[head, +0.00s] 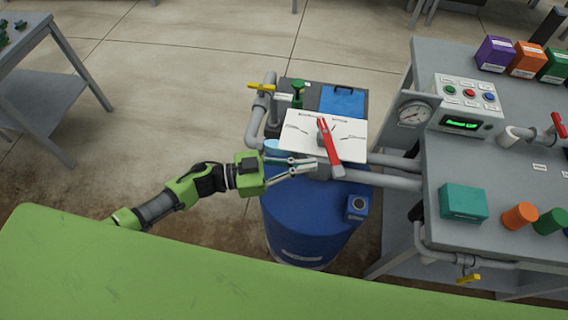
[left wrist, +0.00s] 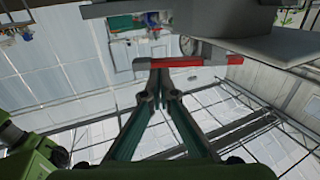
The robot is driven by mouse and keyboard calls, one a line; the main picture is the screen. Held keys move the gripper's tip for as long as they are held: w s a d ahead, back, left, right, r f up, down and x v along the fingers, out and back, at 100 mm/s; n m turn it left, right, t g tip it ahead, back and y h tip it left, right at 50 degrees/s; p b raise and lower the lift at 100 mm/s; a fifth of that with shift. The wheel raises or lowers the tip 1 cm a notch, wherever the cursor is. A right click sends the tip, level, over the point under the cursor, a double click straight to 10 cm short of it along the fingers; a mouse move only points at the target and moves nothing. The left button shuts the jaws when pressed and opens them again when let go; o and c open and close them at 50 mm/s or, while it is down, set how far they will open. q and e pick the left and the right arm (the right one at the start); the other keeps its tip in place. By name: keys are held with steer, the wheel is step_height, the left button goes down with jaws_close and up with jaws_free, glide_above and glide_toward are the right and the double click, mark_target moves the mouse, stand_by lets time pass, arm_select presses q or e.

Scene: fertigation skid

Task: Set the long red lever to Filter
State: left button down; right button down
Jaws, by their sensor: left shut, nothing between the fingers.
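The long red lever (head: 330,148) is mounted at a hub in front of a white dial plate (head: 350,128) with dark marks and labels too small to read. Its long arm points down and slightly right, toward me. My left gripper (head: 315,166) comes in from the left; its fingertips are just left of the lever's lower part. In the left wrist view the red lever (left wrist: 195,62) lies across the picture right at the tips of my left gripper (left wrist: 161,72). The fingers meet at the tips with nothing between them. Whether they touch the lever cannot be told. My right gripper is out of view.
A blue drum (head: 305,220) stands below the lever. Grey pipes run right of it, and a yellow-handled valve (head: 261,87) is at its upper left. A grey bench (head: 495,175) at right holds a gauge (head: 413,113), a button box (head: 468,105) and several containers.

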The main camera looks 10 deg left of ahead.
mark_target(331, 162)
arm_select(q)
steer(key=x, duration=0.2)
steer(key=shift+w+d, duration=0.15)
steer(key=shift+d, duration=0.3)
arm_select(e)
steer(key=shift+w+a+r, duration=0.2)
steer(key=shift+r, duration=0.15)
steer(key=shift+a, duration=0.2)
arm_select(q)
steer(key=shift+p, duration=0.3)
arm_select(e)
steer(key=shift+r, duration=0.1)
